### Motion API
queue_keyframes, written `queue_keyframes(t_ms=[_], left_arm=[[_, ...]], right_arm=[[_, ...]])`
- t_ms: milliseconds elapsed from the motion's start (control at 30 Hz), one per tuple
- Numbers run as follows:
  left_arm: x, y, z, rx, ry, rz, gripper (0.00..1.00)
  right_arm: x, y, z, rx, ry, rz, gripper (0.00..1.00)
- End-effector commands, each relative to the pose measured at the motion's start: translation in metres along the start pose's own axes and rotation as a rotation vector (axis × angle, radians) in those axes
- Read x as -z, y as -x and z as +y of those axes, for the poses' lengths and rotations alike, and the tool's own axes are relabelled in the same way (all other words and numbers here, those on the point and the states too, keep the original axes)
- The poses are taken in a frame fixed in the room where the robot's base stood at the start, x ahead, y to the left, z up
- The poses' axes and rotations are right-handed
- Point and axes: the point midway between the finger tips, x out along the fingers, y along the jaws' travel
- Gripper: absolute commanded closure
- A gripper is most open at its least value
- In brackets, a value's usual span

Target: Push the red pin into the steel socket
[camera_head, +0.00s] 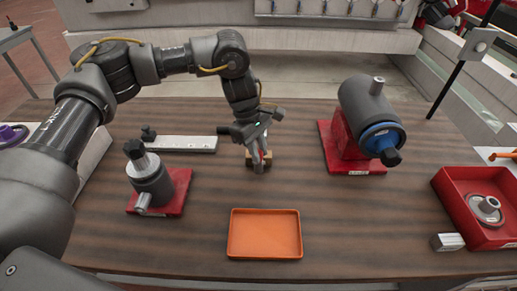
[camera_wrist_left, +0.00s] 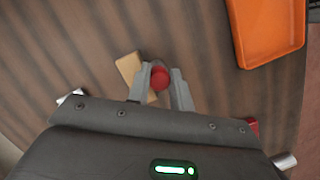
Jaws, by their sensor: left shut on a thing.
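My left gripper (camera_head: 262,165) is low over the middle of the table, fingers pointing down. It is shut on the red pin (camera_wrist_left: 160,77), whose round red end shows between the fingertips in the left wrist view. In the head view the fingers mostly hide the pin. A small tan wooden block (camera_wrist_left: 130,68) lies just beside or under the pin; I cannot tell if they touch. No part is clearly the steel socket; a grey cylinder (camera_head: 151,184) with a bright steel stub stands on a red base at the left, apart from the gripper. My right gripper is not in view.
An orange tray (camera_head: 265,253) lies in front of the gripper. A grey motor-like unit (camera_head: 368,112) on a red base stands at right. A red bin (camera_head: 462,212) is at the far right. A pale metal bar (camera_head: 182,143) lies behind the left cylinder.

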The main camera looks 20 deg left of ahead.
Motion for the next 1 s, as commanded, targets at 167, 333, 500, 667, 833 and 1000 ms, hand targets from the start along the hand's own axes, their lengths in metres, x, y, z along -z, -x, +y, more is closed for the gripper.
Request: queue_keyframes(t_ms=[167, 333, 500, 667, 833, 1000], left_arm=[[0.002, -0.005, 0.0, 0.0, 0.0, 0.0, 1.0], [0.002, -0.006, 0.0, 0.0, 0.0, 0.0, 0.69], [0.002, -0.006, 0.0, 0.0, 0.0, 0.0, 0.53], [0.002, -0.006, 0.0, 0.0, 0.0, 0.0, 0.53], [0.002, 0.001, 0.001, -0.003, 0.0, 0.001, 0.53], [0.002, 0.029, 0.001, -0.006, 0.0, 0.0, 0.53]], right_arm=[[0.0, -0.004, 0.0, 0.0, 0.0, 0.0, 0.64], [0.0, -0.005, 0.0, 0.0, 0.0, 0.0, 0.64], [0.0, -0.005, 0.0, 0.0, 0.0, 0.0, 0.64], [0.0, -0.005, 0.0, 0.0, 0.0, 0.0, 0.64], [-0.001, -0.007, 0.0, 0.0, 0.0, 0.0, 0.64], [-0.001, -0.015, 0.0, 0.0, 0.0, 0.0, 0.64]])
